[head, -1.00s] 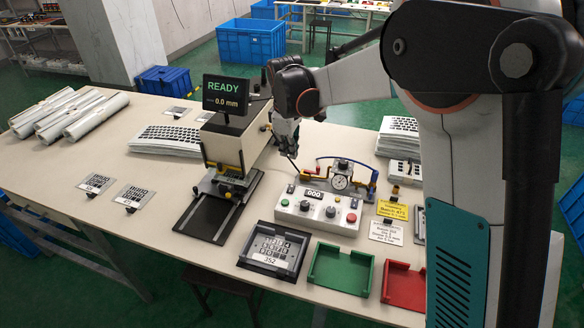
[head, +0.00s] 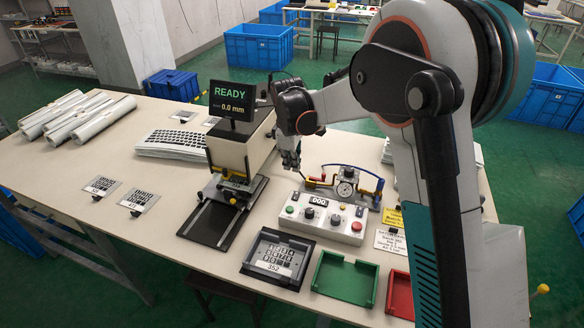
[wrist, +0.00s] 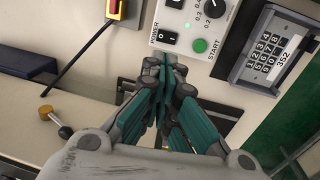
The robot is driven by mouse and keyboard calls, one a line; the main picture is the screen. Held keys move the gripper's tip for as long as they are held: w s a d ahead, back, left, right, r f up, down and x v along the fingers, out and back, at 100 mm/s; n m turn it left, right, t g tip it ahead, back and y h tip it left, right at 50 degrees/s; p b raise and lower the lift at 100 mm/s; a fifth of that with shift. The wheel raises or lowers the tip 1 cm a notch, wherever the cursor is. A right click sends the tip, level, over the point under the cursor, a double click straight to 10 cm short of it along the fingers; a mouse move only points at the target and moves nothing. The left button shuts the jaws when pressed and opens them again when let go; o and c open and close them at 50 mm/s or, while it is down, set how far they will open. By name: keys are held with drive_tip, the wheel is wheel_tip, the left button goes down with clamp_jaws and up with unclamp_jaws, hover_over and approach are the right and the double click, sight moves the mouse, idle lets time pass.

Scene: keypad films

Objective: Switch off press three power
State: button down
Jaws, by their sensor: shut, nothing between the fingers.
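The press (head: 240,150) stands mid-table with a dark display (head: 232,100) reading READY and 0.0 mm. The white control box (head: 325,222) sits to its right, with knobs and coloured buttons on top. In the wrist view, the black rocker switch (wrist: 167,38) is labelled POWER and sits next to the green START button (wrist: 199,46). My gripper (head: 291,166) is above the table behind the control box's left end. In the wrist view my gripper (wrist: 165,62) has its fingers together and empty, tips just below the power switch; contact cannot be told.
A gauge assembly (head: 346,188) with a blue hose stands behind the box. A dark fixture (head: 250,268) holding a keypad film labelled 352, a green tray (head: 345,280) and a red tray (head: 399,296) line the front. A red-and-yellow part (wrist: 117,9) is near the switch.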

sight(292, 197)
drive_tip(key=f+b, duration=0.1)
drive_tip(key=f, duration=0.2)
drive_tip(key=w+f+b, duration=0.1)
drive_tip(key=f, duration=0.3)
drive_tip(key=f+b, duration=0.1)
drive_tip(key=f, duration=0.3)
drive_tip(key=shift+w+d+f+b, duration=0.15)
drive_tip(key=shift+d+f+b, duration=0.05)
drive_tip(key=shift+d+b, duration=0.1)
drive_tip(key=shift+w+f, duration=0.1)
drive_tip(key=shift+f, duration=0.2)
drive_tip(key=shift+s, duration=0.2)
drive_tip(key=shift+s+a+r, duration=0.1)
drive_tip(key=shift+s+a, duration=0.2)
drive_tip(key=shift+s, duration=0.25)
